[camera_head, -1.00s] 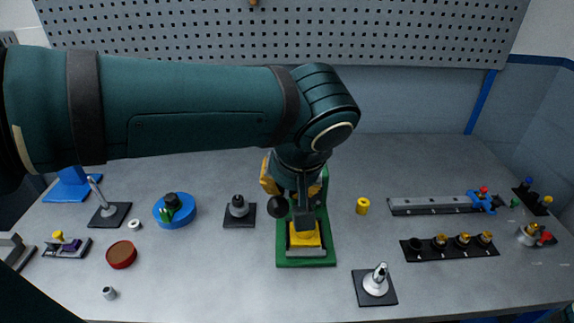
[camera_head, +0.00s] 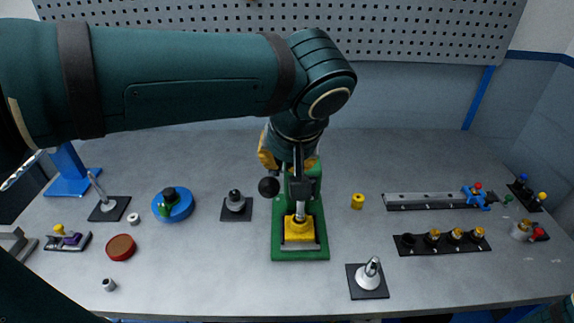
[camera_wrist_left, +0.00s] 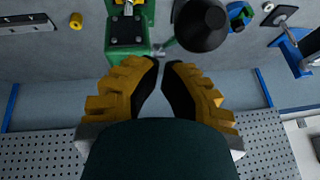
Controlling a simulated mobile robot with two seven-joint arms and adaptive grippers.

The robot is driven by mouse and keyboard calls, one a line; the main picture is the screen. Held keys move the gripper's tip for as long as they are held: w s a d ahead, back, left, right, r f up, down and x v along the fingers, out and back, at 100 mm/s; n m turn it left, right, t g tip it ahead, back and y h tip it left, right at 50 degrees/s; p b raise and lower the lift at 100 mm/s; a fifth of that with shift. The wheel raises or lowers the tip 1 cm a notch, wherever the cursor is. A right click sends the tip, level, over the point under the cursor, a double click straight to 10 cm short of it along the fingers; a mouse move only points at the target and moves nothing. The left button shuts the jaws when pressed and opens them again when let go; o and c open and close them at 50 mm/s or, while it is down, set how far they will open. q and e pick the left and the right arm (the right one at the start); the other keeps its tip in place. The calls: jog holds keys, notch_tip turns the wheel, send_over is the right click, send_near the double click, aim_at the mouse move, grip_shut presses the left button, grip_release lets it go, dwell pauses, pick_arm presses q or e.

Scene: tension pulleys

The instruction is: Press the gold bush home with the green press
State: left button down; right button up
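The green press (camera_head: 282,250) stands mid-table; it also shows at the top of the left wrist view (camera_wrist_left: 141,43). A yellow block (camera_head: 299,231) sits on its base, with a silver rod (camera_head: 300,211) above it reaching down to its top. The press has a black ball knob (camera_head: 268,187), large in the wrist view (camera_wrist_left: 201,25). My left gripper (camera_wrist_left: 160,66) is behind the press, fingertips partly apart with nothing visible between them, beside the knob. I cannot make out the gold bush in the press. My right gripper is out of view.
A yellow cylinder (camera_head: 358,201) stands right of the press. A black rack (camera_head: 443,244) holds gold-topped parts; a grey rail (camera_head: 425,201) lies behind it. A silver cone stand (camera_head: 368,276) is front right. A dark stand (camera_head: 236,207) and blue disc (camera_head: 173,206) are left.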

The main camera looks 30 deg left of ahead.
pick_arm(q)
jog(key=p+v, duration=0.1)
jog(key=v, duration=0.7)
jog(key=shift+w+r, duration=0.3)
jog(key=shift+r, duration=0.15)
jog(key=c, duration=1.7)
grip_release()
jog(key=shift+r, duration=0.35)
jog(key=shift+r+p, duration=0.3)
grip_shut()
jog(key=w+a+r+g+h+p, duration=0.2)
jog(key=w+a+r+g+p, duration=0.2)
jog(key=w+p, duration=0.25)
notch_tip(320, 180, down, 13)
jog(key=s+a+b, duration=0.1)
jog(key=s+b, duration=0.1)
jog(key=b, duration=0.1)
jog(key=shift+s+r, duration=0.2)
jog(key=shift+s, duration=0.15)
